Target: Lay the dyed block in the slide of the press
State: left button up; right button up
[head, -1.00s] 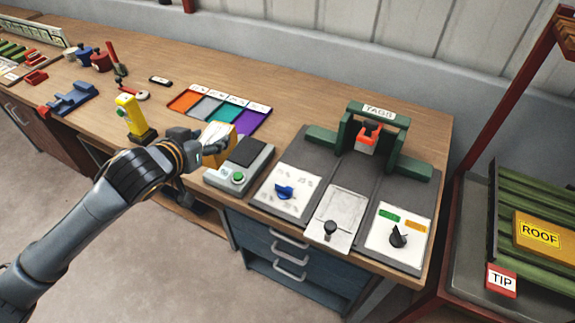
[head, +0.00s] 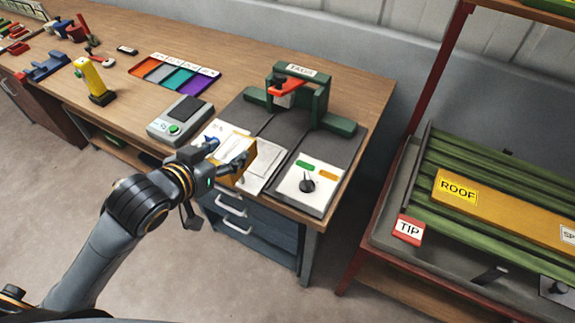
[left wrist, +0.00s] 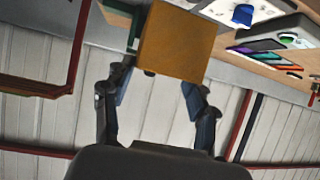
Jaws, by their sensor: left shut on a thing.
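The dyed block, orange-yellow, is held in my left gripper (head: 232,162) above the front of the press area. The fingers partly cover it in the head view, and its flat face (left wrist: 178,45) shows between the fingers in the left wrist view. The press (head: 315,97) is a green frame labelled TAGS with a red-orange part under its top bar. Its slide (head: 266,168), a pale metal plate, lies in front of it between two white panels. The block hides part of the slide, and the height between them is hard to tell. My right gripper is out of view.
A grey scale-like device (head: 180,120) stands left of the press. A white panel with a black knob (head: 307,185) lies right of the slide. A coloured tray (head: 172,76) and a yellow upright tool (head: 90,78) are further left. A rack with green slats (head: 480,165) stands right.

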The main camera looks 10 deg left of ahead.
aim_at(227, 148)
pick_arm(q)
jog(key=shift+d+f, duration=0.1)
jog(key=shift+d, duration=0.1)
jog(key=w+f+b, duration=0.1)
jog(key=b, duration=0.2)
jog(key=w+f+b, duration=0.1)
jog(key=b, duration=0.2)
jog(key=shift+w+a, duration=0.25)
jog(key=shift+a, duration=0.05)
jog(key=shift+w+d+p, duration=0.25)
jog(key=shift+w+p, duration=0.55)
jog(key=shift+w, duration=0.3)
jog(key=x, duration=0.4)
jog(key=f+x, duration=0.1)
jog(key=x, duration=0.2)
jog(key=s+a+f+p+x, duration=0.1)
jog(key=x, duration=0.3)
jog(key=shift+w+f, duration=0.25)
jog(key=shift+w, duration=0.05)
notch_tip(227, 148, down, 2)
jog(key=shift+w+f, duration=0.1)
jog(key=shift+f, duration=0.6)
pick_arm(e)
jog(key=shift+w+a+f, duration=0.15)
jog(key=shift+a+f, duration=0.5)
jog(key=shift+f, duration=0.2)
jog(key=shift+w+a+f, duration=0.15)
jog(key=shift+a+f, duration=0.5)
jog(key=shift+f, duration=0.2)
